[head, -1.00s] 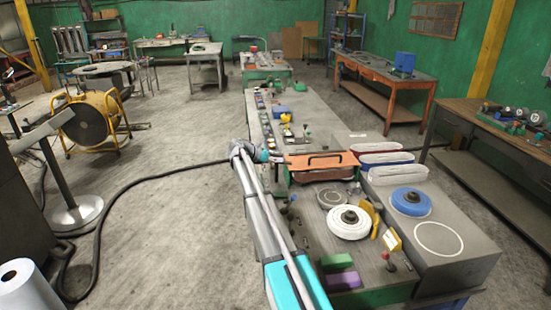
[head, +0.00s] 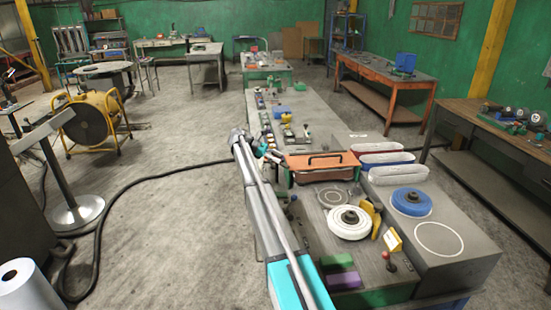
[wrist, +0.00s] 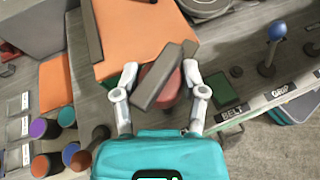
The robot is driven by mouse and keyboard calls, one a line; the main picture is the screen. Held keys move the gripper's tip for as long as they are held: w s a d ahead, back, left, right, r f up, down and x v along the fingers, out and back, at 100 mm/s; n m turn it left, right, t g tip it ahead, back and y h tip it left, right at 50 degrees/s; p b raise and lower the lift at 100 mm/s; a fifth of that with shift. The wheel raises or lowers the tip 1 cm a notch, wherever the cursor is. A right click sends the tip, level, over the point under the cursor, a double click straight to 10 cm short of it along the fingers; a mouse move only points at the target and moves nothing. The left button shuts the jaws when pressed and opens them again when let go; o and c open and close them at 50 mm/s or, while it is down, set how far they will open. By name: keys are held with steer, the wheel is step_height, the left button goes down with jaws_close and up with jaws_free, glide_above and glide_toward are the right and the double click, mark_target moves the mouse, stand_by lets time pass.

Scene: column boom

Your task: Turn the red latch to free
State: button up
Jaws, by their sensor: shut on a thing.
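In the wrist view the red latch (wrist: 172,93) shows as a dull red round part, with a grey bar (wrist: 157,76) lying slantwise across it. The latch is at the edge of the orange lid (wrist: 130,40). My gripper (wrist: 160,76) has its two white fingers on either side of the latch and is shut on it. The bar hides part of the red piece and the exact contact. In the head view my gripper (head: 271,152) is at the left end of the orange lid (head: 322,163); the latch cannot be made out there.
The lid carries a black handle (head: 325,157). Blue and white discs (head: 349,222) stand nearer on the bench. In the wrist view a blue-knobbed lever (wrist: 275,40) stands to the right, with several coloured cylinders (wrist: 60,120) to the left.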

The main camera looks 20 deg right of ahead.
steer(key=shift+w+d, duration=0.1)
steer(key=shift+w, duration=0.05)
steer(key=o, duration=1.1)
steer(key=shift+o, duration=0.2)
